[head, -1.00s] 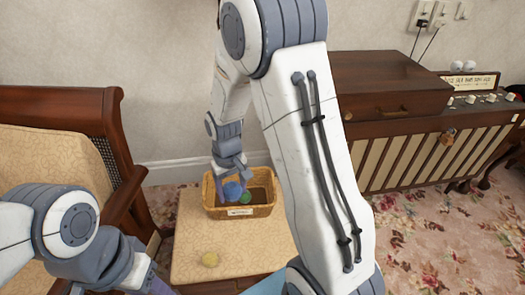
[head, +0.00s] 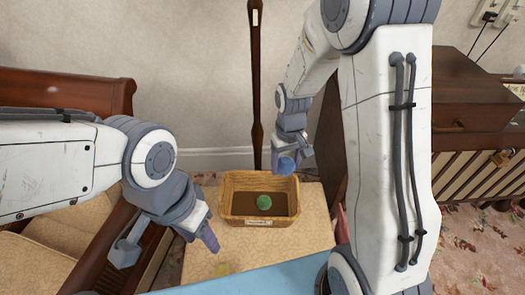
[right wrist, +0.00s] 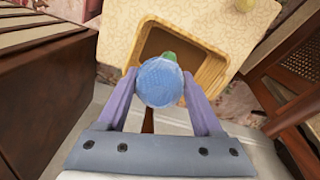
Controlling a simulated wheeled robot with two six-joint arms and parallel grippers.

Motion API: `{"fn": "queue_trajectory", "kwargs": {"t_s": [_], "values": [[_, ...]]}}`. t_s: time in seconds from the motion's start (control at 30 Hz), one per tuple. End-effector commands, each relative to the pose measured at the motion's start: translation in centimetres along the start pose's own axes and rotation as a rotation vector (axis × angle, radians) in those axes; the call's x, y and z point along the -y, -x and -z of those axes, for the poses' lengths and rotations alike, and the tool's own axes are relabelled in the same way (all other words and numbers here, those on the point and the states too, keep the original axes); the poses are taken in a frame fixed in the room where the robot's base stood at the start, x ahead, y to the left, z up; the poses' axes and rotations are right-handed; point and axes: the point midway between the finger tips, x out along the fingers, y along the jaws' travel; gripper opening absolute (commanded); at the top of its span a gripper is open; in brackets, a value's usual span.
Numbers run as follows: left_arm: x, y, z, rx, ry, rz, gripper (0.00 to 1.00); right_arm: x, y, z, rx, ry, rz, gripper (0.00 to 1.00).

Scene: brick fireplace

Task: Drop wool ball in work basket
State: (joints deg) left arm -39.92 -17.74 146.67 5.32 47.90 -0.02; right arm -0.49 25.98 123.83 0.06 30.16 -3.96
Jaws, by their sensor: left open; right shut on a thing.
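My right gripper (head: 288,160) is shut on a blue wool ball (head: 286,166). The ball also shows between both fingers in the right wrist view (right wrist: 160,82). In the head view it overlaps the back right rim of the wicker work basket (head: 232,208); its exact height above the rim cannot be told. A green ball (head: 264,202) lies inside the basket, partly behind the blue ball in the right wrist view (right wrist: 169,56). My left gripper (head: 207,239) is open and empty, in front and left of the basket.
The basket stands on a cream patterned seat (head: 313,222). A yellow ball (head: 222,269) lies near its front edge, also seen in the right wrist view (right wrist: 244,5). A wooden armchair (head: 90,88) is at left, a wooden cabinet (head: 470,125) at right.

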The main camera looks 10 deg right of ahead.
Motion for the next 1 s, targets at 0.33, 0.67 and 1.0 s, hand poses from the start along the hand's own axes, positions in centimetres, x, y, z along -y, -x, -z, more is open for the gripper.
{"fn": "queue_trajectory", "kwargs": {"t_s": [0.33, 0.67, 1.0], "values": [[-0.3, 4.8, 0.2, 0.000, 0.000, 0.000, 0.50, 0.7, -0.3, 2.9, 0.005, 0.638, 0.002, 0.14], [-0.7, 9.1, 0.5, 0.000, 0.000, 0.000, 0.50, 1.7, -2.1, 5.3, 0.003, 1.353, 0.002, 0.14], [-0.9, 13.1, 0.7, 0.000, 0.000, 0.000, 0.50, 3.0, -4.5, 6.4, 0.002, 2.041, 0.003, 0.14]]}}
